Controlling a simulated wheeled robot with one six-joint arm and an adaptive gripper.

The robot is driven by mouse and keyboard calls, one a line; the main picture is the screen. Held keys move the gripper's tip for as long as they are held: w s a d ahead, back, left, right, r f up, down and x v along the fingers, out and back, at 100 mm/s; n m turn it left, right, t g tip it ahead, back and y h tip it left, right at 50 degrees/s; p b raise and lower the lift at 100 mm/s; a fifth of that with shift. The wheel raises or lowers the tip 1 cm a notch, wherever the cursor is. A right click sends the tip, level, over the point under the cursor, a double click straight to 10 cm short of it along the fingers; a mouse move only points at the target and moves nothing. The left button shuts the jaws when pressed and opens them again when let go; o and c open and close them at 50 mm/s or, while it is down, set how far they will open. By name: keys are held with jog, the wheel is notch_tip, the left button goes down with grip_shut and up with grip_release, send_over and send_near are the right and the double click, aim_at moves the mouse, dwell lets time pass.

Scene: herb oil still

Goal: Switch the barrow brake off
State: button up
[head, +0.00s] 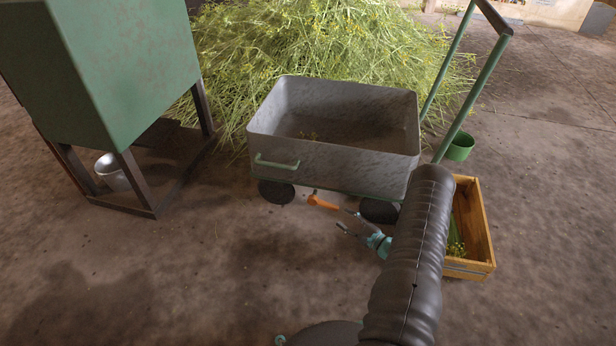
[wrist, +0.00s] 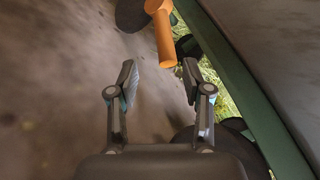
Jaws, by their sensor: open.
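The barrow (head: 330,165) is a grey metal tub on a green frame with dark wheels and a tall push handle. Its brake is an orange lever (head: 322,203) low on the near side, between the wheels. In the wrist view the lever (wrist: 165,40) has a round hub at the top edge, and its free end points back towards my gripper. My gripper (head: 341,219) is open and empty, low beside the barrow. In the wrist view its two fingertips (wrist: 159,77) stand either side of the lever's line, with the lever's end just ahead of them. I cannot tell if they touch.
A wooden crate (head: 485,225) with green stems stands right of my arm, near a green pot (head: 461,146). A green box on a dark stand (head: 140,185) is at left, with a metal bucket (head: 112,172) beneath. A herb heap (head: 230,60) lies behind. The front-left floor is clear.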

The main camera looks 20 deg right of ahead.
jog(key=v, duration=0.6)
jog(key=w+a+r+n+g+y+p, duration=0.1)
jog(key=w+a+r+n+g+y, duration=0.2)
jog(key=r, duration=0.5)
jog(key=w+a+r+n+g+y, duration=0.1)
jog(key=a+r+n+g+y, duration=0.15)
jog(key=a+r, duration=0.5)
jog(key=s+a+r+n+g+p, duration=0.1)
jog(key=s+a+r+n+g, duration=0.1)
jog(key=r, duration=0.6)
jog(key=s+a+r+n+g+h, duration=0.1)
jog(key=s+a+r+n+g, duration=0.1)
jog(key=a+r+n+g, duration=0.3)
jog(key=shift+s+a+r+g+p, duration=0.3)
jog(key=shift+a+r, duration=0.75)
jog(key=shift+r, duration=0.95)
